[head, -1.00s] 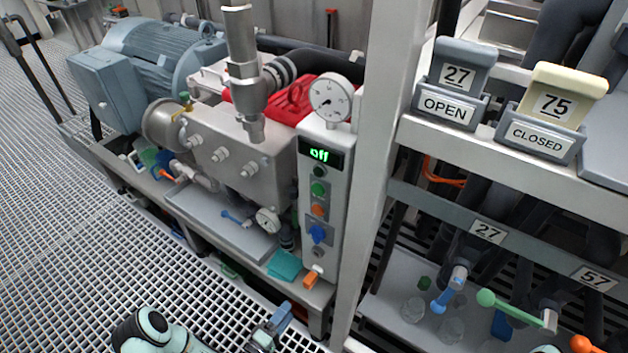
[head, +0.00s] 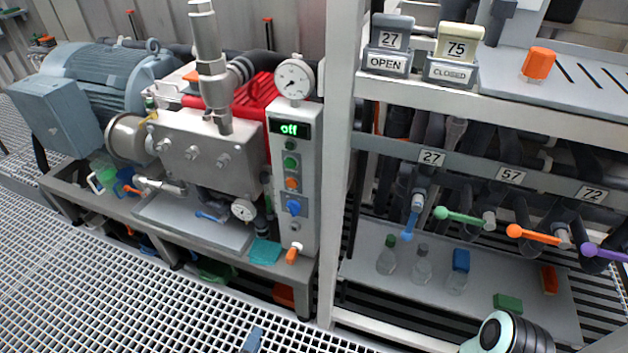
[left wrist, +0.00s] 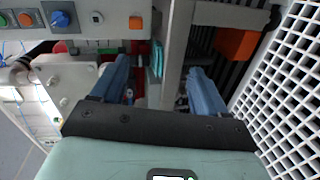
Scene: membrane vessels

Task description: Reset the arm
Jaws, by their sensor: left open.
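My left gripper (left wrist: 158,70) is open in the left wrist view, its two blue fingers apart with nothing held between them. In the head view only a blue tip of the left gripper (head: 252,341) shows at the bottom edge, over the floor grating. A teal and black arm link of mine (head: 505,335) shows at the bottom right; my right gripper is out of frame.
A pump unit with a control panel (head: 293,190) reading "off" stands left of a grey post (head: 346,120). Right of it, a rack has valves with blue, green (head: 458,216), orange and purple handles. Tags "27 OPEN" (head: 388,62) and "75 CLOSED" (head: 451,71) stand above. Grating (head: 120,290) lies clear in front.

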